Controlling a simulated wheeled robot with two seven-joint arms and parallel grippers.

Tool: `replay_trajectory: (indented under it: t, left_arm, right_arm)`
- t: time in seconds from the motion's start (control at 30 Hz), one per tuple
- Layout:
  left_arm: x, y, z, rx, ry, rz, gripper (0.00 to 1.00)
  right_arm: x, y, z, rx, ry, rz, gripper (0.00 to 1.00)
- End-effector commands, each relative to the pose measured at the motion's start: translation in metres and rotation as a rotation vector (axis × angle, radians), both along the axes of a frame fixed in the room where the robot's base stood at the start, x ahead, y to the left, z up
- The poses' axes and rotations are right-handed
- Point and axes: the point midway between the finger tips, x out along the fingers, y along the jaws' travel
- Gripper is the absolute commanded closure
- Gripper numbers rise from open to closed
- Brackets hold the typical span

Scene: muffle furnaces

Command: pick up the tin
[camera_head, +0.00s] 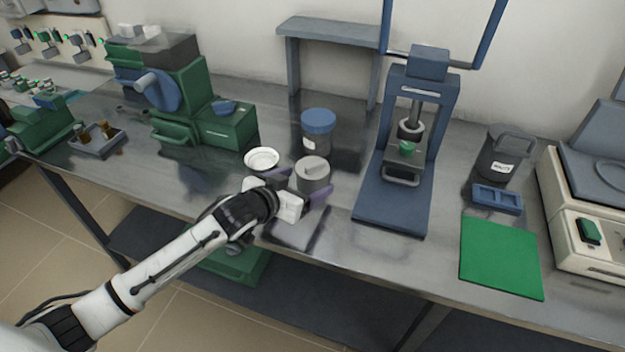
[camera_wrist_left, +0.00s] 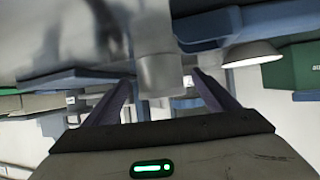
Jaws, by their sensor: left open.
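The tin (camera_head: 313,172) is a grey metal cylinder with a lid, standing upright near the front of the steel bench. My left gripper (camera_head: 305,190) is open at the tin, with its purple fingers on either side of it in the head view. In the left wrist view the tin (camera_wrist_left: 159,72) shows between the two fingertips (camera_wrist_left: 164,76), with a gap on each side. Part of the tin's lower side is hidden by the gripper in the head view. My right gripper is not in view.
A white dish (camera_head: 262,159) stands just left of the tin, and a blue-lidded jar (camera_head: 318,130) stands behind it. A blue press (camera_head: 390,205) is to the right. A green machine (camera_head: 185,95) is at the left. A green mat (camera_head: 500,258) lies at the right.

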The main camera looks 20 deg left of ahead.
Motion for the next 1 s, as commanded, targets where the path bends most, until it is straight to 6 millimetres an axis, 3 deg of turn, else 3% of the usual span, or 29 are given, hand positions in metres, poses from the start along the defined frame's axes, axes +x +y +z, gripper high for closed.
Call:
replay_trajectory:
  t: [0.23,0.57,0.67,0.87,1.0]
  left_arm:
    - [0.031,-0.008,-0.013,-0.001,-0.001,0.000,0.20]
    - [0.037,-0.009,-0.016,0.000,0.000,0.000,0.20]
    - [0.037,-0.009,-0.016,0.000,0.000,0.000,0.32]
    - [0.037,-0.009,-0.016,0.000,0.000,0.000,0.65]
    - [0.037,-0.009,-0.015,0.000,-0.001,0.000,0.68]
  right_arm:
    - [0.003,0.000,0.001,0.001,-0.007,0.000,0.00]
    - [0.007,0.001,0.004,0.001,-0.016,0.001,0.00]
    - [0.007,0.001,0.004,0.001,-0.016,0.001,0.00]
    - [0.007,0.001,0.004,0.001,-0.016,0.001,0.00]
    - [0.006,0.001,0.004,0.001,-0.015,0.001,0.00]
